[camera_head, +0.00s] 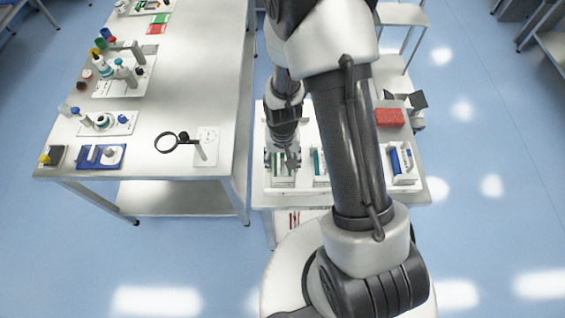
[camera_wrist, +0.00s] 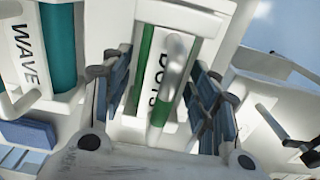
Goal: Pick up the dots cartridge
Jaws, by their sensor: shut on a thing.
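The dots cartridge (camera_wrist: 178,45) is a white holder with a green roller and dark lettering, partly covered by its pale handle bar, in the middle of the wrist view. My gripper (camera_wrist: 160,92) has its dark padded fingers on both sides of this cartridge and is shut on it. In the head view my gripper (camera_head: 285,160) points down over the left part of the white tray (camera_head: 272,130), and green edges of the cartridge show under it. I cannot tell whether the cartridge is clear of its seat.
The wave cartridge (camera_wrist: 62,45), with a teal roller, stands close beside the fingers. A blue-roller unit (camera_head: 401,160) and a red block (camera_head: 389,117) are on the right. A metal table (camera_head: 200,95) with several devices and a black ring magnifier (camera_head: 166,142) stands left, across a gap.

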